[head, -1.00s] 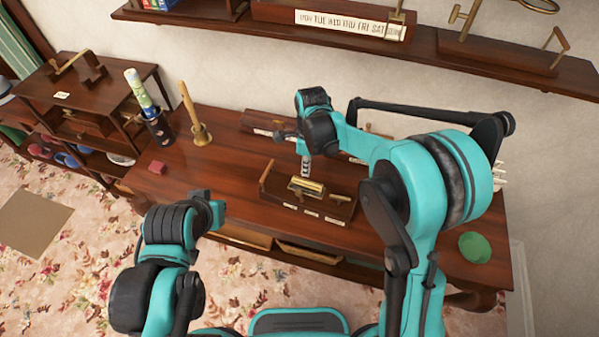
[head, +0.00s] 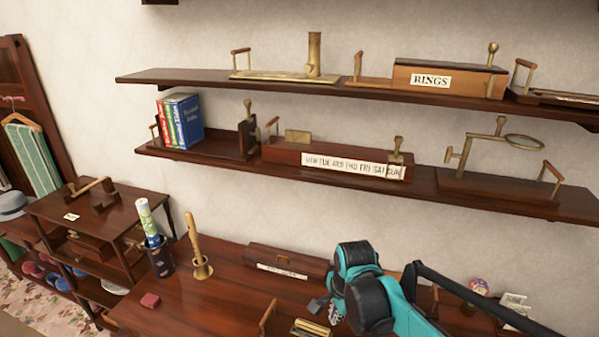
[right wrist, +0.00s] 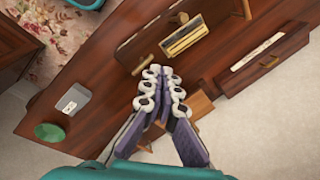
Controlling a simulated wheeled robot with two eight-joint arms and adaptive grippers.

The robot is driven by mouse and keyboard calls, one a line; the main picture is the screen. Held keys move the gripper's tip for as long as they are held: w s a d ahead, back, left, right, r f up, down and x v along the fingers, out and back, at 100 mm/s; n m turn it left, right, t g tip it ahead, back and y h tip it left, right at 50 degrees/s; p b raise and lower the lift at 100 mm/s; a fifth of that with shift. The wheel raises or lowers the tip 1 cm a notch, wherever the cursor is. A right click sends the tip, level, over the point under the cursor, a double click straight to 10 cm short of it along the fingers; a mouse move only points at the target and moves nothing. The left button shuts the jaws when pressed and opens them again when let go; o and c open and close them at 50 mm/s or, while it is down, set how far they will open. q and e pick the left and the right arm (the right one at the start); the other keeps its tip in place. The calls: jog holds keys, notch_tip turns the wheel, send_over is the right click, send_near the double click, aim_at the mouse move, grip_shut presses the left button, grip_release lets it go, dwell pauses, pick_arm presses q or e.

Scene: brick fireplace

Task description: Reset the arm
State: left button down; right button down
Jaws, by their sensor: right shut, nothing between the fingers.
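My right arm (head: 372,290) is teal and black and reaches in over the desk from the lower right in the head view. Its gripper (head: 325,308) hangs over the desk top near a brass piece on a wooden base (head: 312,328). In the right wrist view the right gripper (right wrist: 162,76) has its fingers together with nothing between them. The brass piece (right wrist: 185,38) lies beyond the fingertips there. My left arm and gripper are outside the head view.
A green round dish (right wrist: 50,132) and a white card (right wrist: 72,99) are on the desk.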

jog(key=s+d+f+n+t+b, duration=0.2)
jog(key=s+d+n+t+b, duration=0.3)
jog(key=s+d+n, duration=0.3)
jog(key=s+n, duration=0.4)
jog(key=shift+s+d+f+n, duration=0.15)
jog(key=shift+s+f+n, duration=0.15)
jog(key=shift+f, duration=0.05)
jog(key=c, duration=2.2)
grip_release()
jog(key=shift+s+d+f+n+h, duration=0.2)
jog(key=shift+n+h, duration=0.1)
jog(key=shift+n, duration=0.1)
jog(key=o, duration=0.8)
jog(key=shift+s, duration=0.1)
jog(key=shift+o, duration=0.2)
jog(key=shift+n, duration=0.3)
